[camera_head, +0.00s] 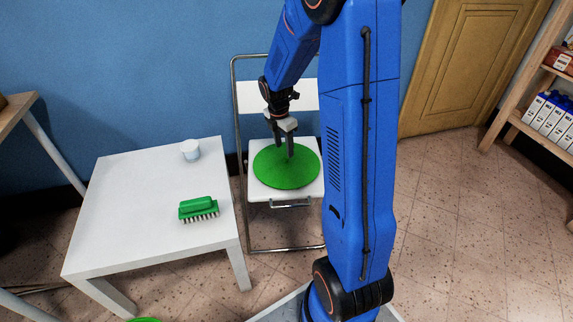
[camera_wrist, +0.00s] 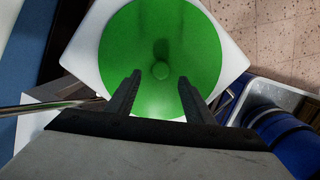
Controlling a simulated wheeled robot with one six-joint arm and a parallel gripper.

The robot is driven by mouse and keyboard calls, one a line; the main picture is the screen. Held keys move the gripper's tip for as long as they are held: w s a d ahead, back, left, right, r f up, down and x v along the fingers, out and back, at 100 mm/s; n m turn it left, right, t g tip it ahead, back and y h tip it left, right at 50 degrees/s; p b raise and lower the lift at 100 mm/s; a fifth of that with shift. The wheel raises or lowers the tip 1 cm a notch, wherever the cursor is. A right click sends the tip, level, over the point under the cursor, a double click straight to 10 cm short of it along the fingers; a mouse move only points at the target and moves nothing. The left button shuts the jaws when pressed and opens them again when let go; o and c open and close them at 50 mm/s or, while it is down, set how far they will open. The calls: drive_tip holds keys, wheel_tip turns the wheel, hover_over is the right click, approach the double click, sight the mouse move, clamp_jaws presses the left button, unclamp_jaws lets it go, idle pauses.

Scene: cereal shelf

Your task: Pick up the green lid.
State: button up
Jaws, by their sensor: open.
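The green lid (camera_head: 286,170) is a flat round disc lying on the white seat of a folding chair (camera_head: 312,194). In the wrist view the lid (camera_wrist: 205,45) fills the upper middle, with a small round knob (camera_wrist: 160,70) at its centre. My gripper (camera_head: 284,155) points down over the lid. In the wrist view its two fingers (camera_wrist: 158,78) are apart, one on each side of the knob's line, with nothing between them. I cannot tell whether the fingertips touch the lid.
A white table (camera_head: 140,215) stands left of the chair, with a green brush (camera_head: 198,208) and a white cup (camera_head: 190,149) on it. The chair's metal frame (camera_head: 238,110) rises around the seat. A wooden shelf with boxes (camera_head: 548,113) stands at the right. Open floor (camera_head: 470,240) lies between.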

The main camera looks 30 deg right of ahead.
sight(286, 155)
drive_tip(key=shift+d+f, duration=0.25)
drive_tip(key=shift+f, duration=0.85)
drive_tip(key=shift+d+f, duration=0.2)
drive_tip(key=shift+f, duration=0.85)
clamp_jaws()
